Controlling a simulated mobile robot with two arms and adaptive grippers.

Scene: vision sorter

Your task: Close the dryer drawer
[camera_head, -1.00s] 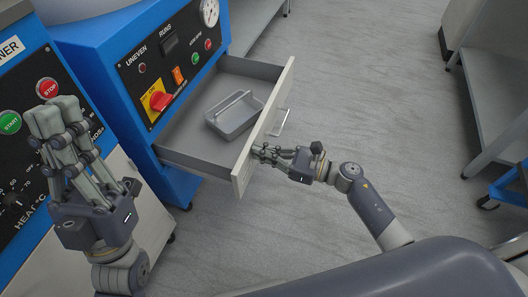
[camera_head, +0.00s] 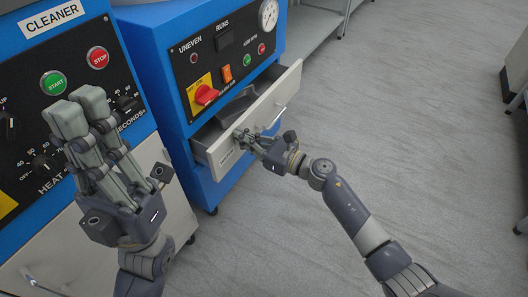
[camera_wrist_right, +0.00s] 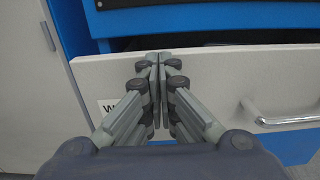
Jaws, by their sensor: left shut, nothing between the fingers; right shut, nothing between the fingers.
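The dryer drawer (camera_head: 283,92) has a pale front panel and a metal handle. It stands partly open, a short way out from the blue dryer (camera_head: 234,18). In the right wrist view the drawer front (camera_wrist_right: 222,82) fills the middle, with the handle (camera_wrist_right: 285,118) to the right. My right gripper (camera_head: 242,138) is shut, its fingertips at the left part of the drawer front. It also shows in the right wrist view (camera_wrist_right: 158,60), near the panel's top edge. My left gripper (camera_head: 80,108) is shut and empty, in front of the cleaner panel.
The dryer's control panel has a red switch (camera_head: 206,94) above the drawer. The cleaner machine (camera_head: 62,45) stands at the left. A grey shelf (camera_head: 318,22) stands behind. The grey floor (camera_head: 420,110) to the right is clear.

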